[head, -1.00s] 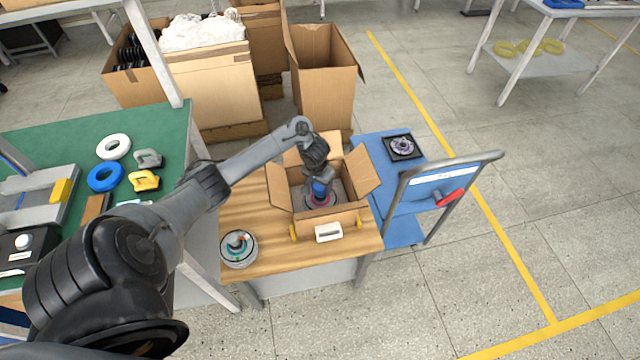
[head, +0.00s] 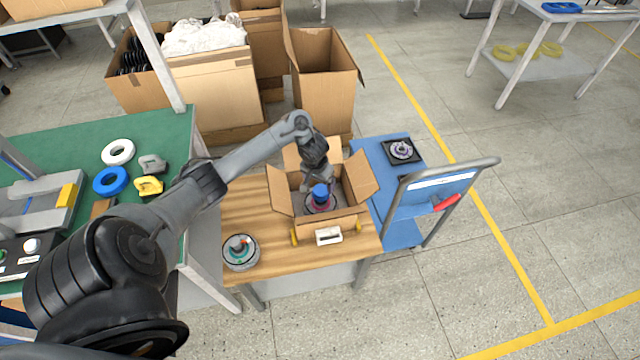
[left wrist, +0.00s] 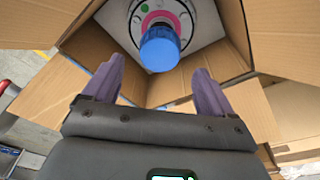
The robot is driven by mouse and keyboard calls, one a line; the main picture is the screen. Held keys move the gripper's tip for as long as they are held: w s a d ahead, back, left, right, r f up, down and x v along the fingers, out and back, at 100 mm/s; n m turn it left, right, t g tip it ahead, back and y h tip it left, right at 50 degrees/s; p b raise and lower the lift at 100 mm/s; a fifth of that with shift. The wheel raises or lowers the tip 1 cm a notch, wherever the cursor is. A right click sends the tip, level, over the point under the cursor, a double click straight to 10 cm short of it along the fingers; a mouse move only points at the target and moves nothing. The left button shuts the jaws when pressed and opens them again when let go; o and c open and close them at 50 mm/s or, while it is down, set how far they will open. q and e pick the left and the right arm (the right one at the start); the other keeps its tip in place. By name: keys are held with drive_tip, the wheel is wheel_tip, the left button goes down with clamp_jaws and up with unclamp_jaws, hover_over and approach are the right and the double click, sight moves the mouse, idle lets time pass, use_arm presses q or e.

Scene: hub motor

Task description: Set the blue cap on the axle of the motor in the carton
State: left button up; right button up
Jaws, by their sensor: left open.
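The carton (head: 335,218) stands open on the wooden table. The motor (head: 318,209) lies in it, a pale disc with a pink ring, also in the left wrist view (left wrist: 188,22). The blue cap (head: 321,191) stands over the middle of the motor and looks upright; it also shows in the left wrist view (left wrist: 159,50). The axle is hidden beneath the cap. My left gripper (head: 313,184) is open just behind the cap. In the left wrist view its fingers (left wrist: 160,78) are apart, with the cap beyond their tips and nothing between them. My right gripper is not in view.
Carton flaps (head: 362,178) stand out around my left gripper. Another motor (head: 240,251) sits on the wooden table's left part. A blue cart (head: 405,225) stands to the right. A green table (head: 60,150) with rings and clamps is at left.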

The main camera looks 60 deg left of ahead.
sight(318, 193)
use_arm(q)
wheel_tip(318, 193, up, 7)
drive_tip(key=s+p, duration=0.1)
drive_tip(key=p, duration=0.3)
drive_tip(key=shift+d, duration=0.25)
